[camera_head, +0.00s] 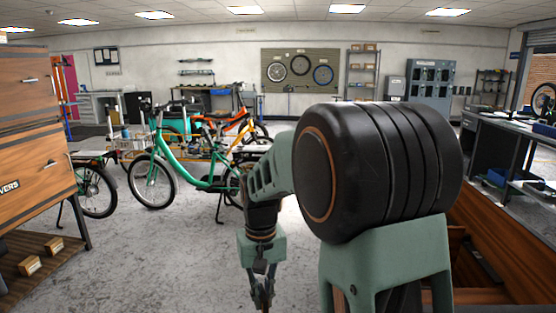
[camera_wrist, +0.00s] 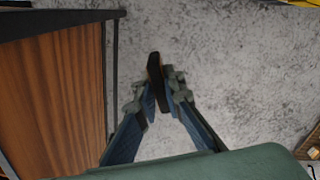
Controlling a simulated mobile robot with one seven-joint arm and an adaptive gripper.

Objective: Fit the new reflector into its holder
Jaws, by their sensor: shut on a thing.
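My gripper (camera_wrist: 160,98) is shut on a small long dark block (camera_wrist: 154,66) with a tan or orange edge. The block sticks out beyond the fingertips, above the floor. I cannot tell whether it is the new reflector. In the head view my gripper (camera_head: 262,292) hangs low at the bottom centre, and what it holds is hard to make out there. A green cargo bike (camera_head: 190,172) stands beyond my arm, to the left. Its right end is partly hidden behind my arm. I cannot make out a reflector holder in either view.
A wooden cabinet (camera_head: 35,130) stands close on the left; a wooden panel (camera_wrist: 50,95) in a dark frame fills the left of the wrist view. Grey floor (camera_head: 150,265) lies clear between cabinet and arm. An orange bike (camera_head: 243,126) stands behind. A workbench (camera_head: 515,130) is at right.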

